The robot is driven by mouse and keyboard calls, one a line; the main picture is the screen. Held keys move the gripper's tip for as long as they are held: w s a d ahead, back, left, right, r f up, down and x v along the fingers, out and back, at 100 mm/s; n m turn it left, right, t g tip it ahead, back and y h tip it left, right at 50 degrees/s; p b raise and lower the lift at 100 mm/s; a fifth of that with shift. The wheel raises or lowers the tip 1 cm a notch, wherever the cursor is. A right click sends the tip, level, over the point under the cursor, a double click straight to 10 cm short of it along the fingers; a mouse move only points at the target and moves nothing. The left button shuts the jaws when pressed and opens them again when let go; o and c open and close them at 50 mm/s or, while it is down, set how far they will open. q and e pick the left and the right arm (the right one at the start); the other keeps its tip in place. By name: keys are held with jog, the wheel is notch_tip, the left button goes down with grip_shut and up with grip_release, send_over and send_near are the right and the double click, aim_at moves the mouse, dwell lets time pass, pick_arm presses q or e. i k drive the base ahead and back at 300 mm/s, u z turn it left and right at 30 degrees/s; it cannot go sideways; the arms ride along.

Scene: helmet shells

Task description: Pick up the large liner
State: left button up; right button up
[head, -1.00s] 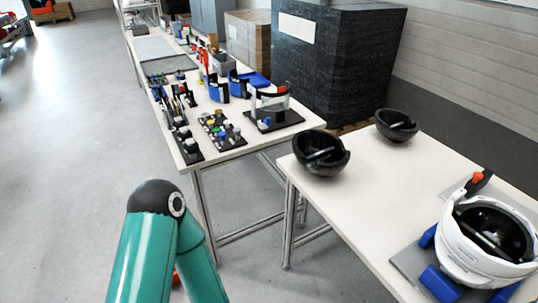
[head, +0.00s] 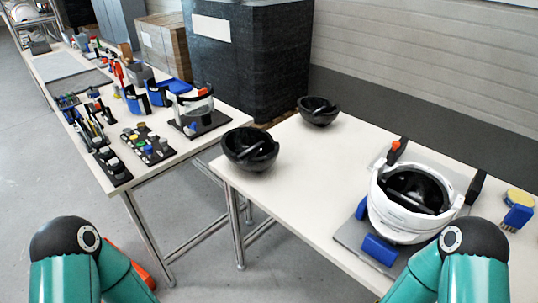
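Two black bowl-shaped liners stand on the white table on the right. The nearer liner (head: 236,150) sits at the table's left corner and looks larger. The farther liner (head: 318,119) sits near the back edge and looks smaller, partly from distance. A third black liner (head: 398,183) lies inside a white helmet shell (head: 402,223). I cannot tell for sure which is the large one. Only the green links of my arms show at the bottom left and bottom right. Both grippers are out of view.
The shell stands on a grey plate with blue supports (head: 379,250). A blue-and-yellow item (head: 518,205) lies at the right. A second table on the left holds several racks and parts (head: 148,146). A dark wrapped stack (head: 250,60) stands behind. The right table's middle is clear.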

aim_at(249, 149)
jog(key=k, duration=0.7)
jog(key=u, duration=0.2)
jog(key=i, duration=0.75)
jog(key=z, duration=0.25)
jog(key=k, duration=0.95)
jog(key=u, duration=0.95)
jog(key=i, duration=1.35)
jog(key=z, duration=0.3)
jog(key=i, duration=1)
jog(key=z, duration=0.9)
